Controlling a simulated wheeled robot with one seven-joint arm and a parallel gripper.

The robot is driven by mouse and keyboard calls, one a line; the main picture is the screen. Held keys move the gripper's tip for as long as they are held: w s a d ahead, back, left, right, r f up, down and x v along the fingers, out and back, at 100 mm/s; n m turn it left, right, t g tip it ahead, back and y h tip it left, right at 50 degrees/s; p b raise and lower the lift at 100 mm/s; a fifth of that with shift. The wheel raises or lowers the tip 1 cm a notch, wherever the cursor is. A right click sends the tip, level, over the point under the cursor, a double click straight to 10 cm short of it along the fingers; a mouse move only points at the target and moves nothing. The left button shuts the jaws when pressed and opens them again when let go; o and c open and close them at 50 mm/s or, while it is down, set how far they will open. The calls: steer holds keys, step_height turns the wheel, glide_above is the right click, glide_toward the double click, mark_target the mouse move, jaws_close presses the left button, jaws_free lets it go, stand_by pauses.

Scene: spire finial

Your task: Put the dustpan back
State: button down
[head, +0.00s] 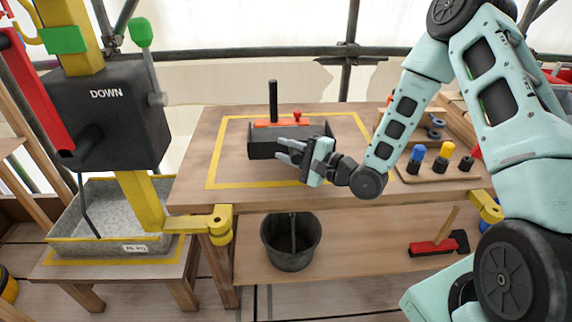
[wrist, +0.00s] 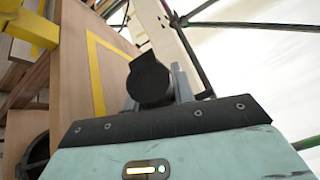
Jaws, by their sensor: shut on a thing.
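A dark grey, wide, box-like piece, which looks like the dustpan (head: 262,150), is over the tape-marked part of the workbench in the head view. My gripper (head: 291,151) reaches in from the right in front of it, fingers pointing left. In the wrist view my gripper (wrist: 158,92) is shut on a black round handle (wrist: 149,82), its end facing the camera. The join of handle and pan is hidden by the fingers. I cannot tell whether the pan touches the bench.
An orange-red block with a black upright post (head: 273,100) stands just behind. A black bucket (head: 291,242) and a red brush (head: 433,247) are on the lower shelf. A pegboard (head: 438,165) lies right. A press (head: 108,115) and a grit tray (head: 110,215) stand left.

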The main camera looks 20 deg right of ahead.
steer(key=shift+f, duration=3.4)
steer(key=shift+f, duration=0.15)
steer(key=c, duration=1.2)
jaws_free()
steer(key=shift+o, duration=0.2)
steer(key=shift+s+d, duration=0.1)
steer(key=shift+s, duration=0.05)
steer(key=b+v, duration=0.2)
steer(key=v, duration=0.9)
steer(key=shift+s+d, duration=0.2)
steer(key=shift+s, duration=0.15)
